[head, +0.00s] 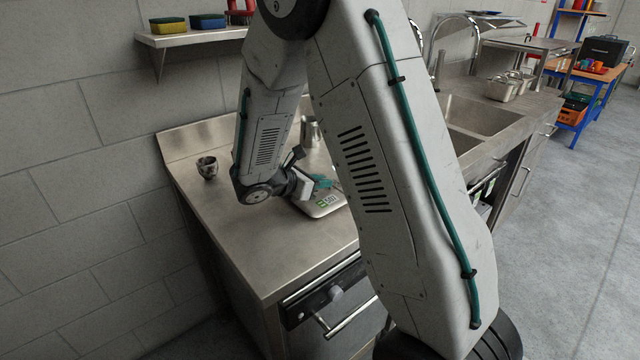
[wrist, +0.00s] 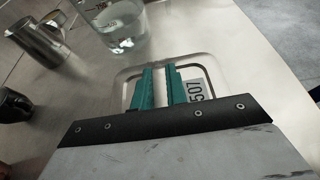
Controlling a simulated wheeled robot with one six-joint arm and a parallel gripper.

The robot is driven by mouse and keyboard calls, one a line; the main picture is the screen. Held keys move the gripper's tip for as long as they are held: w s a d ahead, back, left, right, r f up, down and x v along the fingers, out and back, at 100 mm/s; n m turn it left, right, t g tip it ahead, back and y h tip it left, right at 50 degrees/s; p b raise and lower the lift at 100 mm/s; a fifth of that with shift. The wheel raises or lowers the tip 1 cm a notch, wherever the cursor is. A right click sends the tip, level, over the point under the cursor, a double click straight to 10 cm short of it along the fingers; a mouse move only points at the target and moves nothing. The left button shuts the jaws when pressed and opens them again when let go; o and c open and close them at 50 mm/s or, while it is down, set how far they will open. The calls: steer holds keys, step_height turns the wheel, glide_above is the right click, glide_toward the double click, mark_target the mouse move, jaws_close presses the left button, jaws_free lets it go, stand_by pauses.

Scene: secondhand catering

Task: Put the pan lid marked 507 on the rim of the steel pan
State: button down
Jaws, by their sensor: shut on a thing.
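The pan lid marked 507 (wrist: 211,76) is a flat steel plate with rounded corners in the wrist view, with its number label beside my right finger. I cannot tell whether the lid touches the worktop. Steel pans (head: 508,86) stand beyond the sink.
A dark cup (head: 207,167) stands at the worktop's back left. A metal jug (wrist: 40,38) and a clear vessel of water (wrist: 122,26) stand beyond the lid. The sink (head: 470,115) lies to the right. The worktop's front left is clear.

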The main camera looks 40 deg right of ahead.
steer(key=shift+f, duration=0.25)
steer(key=shift+f, duration=0.15)
steer(key=c, duration=1.4)
jaws_free()
steer(key=shift+f, duration=0.1)
